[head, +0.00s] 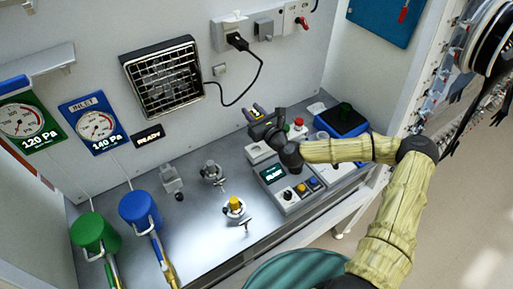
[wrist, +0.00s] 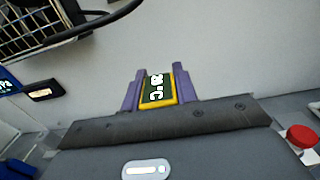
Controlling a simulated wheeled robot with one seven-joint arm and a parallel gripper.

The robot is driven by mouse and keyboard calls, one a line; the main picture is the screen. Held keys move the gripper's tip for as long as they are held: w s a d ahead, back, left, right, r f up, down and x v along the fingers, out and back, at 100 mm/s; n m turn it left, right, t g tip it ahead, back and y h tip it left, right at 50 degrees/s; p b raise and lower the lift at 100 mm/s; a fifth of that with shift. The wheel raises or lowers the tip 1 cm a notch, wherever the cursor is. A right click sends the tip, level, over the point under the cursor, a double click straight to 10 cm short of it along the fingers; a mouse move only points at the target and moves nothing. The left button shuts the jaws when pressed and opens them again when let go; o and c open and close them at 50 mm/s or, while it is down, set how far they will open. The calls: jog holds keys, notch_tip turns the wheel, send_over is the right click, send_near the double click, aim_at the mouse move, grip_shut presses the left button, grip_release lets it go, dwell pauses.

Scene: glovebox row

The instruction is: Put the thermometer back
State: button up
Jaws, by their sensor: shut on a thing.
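The thermometer (wrist: 158,90) is a small yellow-framed block with a dark green display showing white characters and a °C sign. In the wrist view my gripper (wrist: 160,92) is shut on it, with a purple finger on each side. The thermometer's holder cannot be made out for certain.
A red button (head: 299,122) and a blue box (head: 342,120) stand right of my gripper. A control panel (head: 285,187) lies in front. Green (head: 92,232) and blue (head: 138,207) canisters stand left. A black cable (head: 243,95) hangs on the wall.

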jog(key=shift+w+a, duration=0.1)
jog(key=shift+s, duration=0.25)
notch_tip(320, 180, down, 6)
jog(key=p, duration=0.1)
jog(key=shift+f+p, duration=0.1)
jog(key=shift+p, duration=0.2)
notch_tip(320, 180, down, 4)
jog(key=shift+r+p, duration=0.2)
jog(key=shift+p, duration=0.3)
